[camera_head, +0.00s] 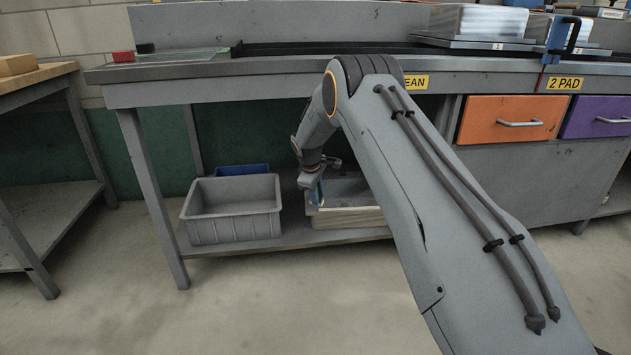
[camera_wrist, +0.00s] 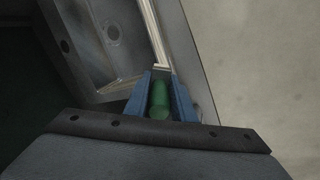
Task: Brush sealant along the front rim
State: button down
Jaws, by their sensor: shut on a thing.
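My gripper (camera_head: 317,192) reaches down under the bench to the front left part of a grey metal basin (camera_head: 350,188) with a pale front face. In the wrist view my gripper's blue fingers (camera_wrist: 161,92) are shut on a green-handled brush (camera_wrist: 159,100). The brush's far end lies at or just above the basin's front rim (camera_wrist: 181,50); I cannot tell whether it touches. A pale strip (camera_wrist: 154,30) runs along the rim away from the brush. The basin's inside (camera_wrist: 112,34) shows to the left. In the head view the brush is too small to make out.
A grey plastic bin (camera_head: 235,212) stands left of the basin on the lower shelf (camera_head: 290,236), with a blue container (camera_head: 242,169) behind it. The bench top (camera_head: 290,62) overhangs both. Orange (camera_head: 512,120) and purple (camera_head: 598,117) drawers are at the right. A wooden-topped table stands far left.

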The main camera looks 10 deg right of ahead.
jog(key=shift+r+p, duration=1.15)
jog(key=shift+r, duration=1.65)
jog(key=shift+s, duration=0.1)
